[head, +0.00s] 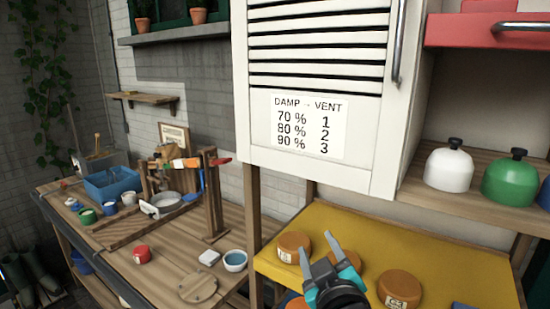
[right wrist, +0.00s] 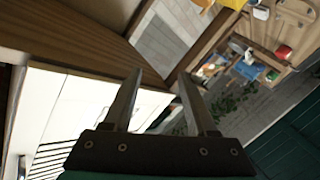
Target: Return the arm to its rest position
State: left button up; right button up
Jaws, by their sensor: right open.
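My right gripper (head: 316,250) is open in the head view, its two grey fingers apart with nothing between them. It is above the yellow shelf surface (head: 420,257), in front of the round orange-brown cheeses. In the right wrist view the gripper's fingers (right wrist: 162,92) are also spread and empty. One labelled cheese (head: 292,246) lies left of the gripper, and another labelled cheese (head: 399,288) lies to its right. A third cheese is partly hidden behind the gripper. My left gripper is not in view.
A white louvred cabinet (head: 310,172) with a damp and vent chart hangs above the yellow surface. White (head: 448,168) and green (head: 509,182) domed lids stand on the right shelf. A wooden workbench (head: 175,262) on the left holds a blue bin (head: 112,183) and small pots.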

jog(key=s+d+f+m+g+h, duration=0.1)
jog(key=s+d+f+m+g, duration=0.15)
jog(key=s+f, duration=0.35)
jog(key=s+d+f+m+g, duration=0.1)
jog(key=s+d+f+g, duration=0.3)
jog(key=f, duration=0.5)
jog(key=s+d+f+m+g, duration=0.1)
jog(key=s+f+g, duration=0.25)
jog(key=s, duration=0.55)
jog(key=s+d+f+m+g, duration=0.1)
jog(key=s+f+g, duration=0.25)
jog(key=s, duration=0.45)
notch_tip(320, 180, down, 30)
jog(key=s+b, duration=0.2)
jog(key=b, duration=0.5)
jog(key=s+d+f+g+b, duration=0.1)
jog(key=s+f+b, duration=0.2)
jog(key=s+f, duration=0.4)
jog(key=s+d+f+g+b, duration=0.1)
jog(key=s+f+b, duration=0.3)
jog(key=s+f, duration=0.4)
notch_tip(320, 180, down, 6)
jog(key=shift+s+d+r+n, duration=0.1)
jog(key=shift+s+d+n, duration=0.05)
jog(key=shift+d+n, duration=0.15)
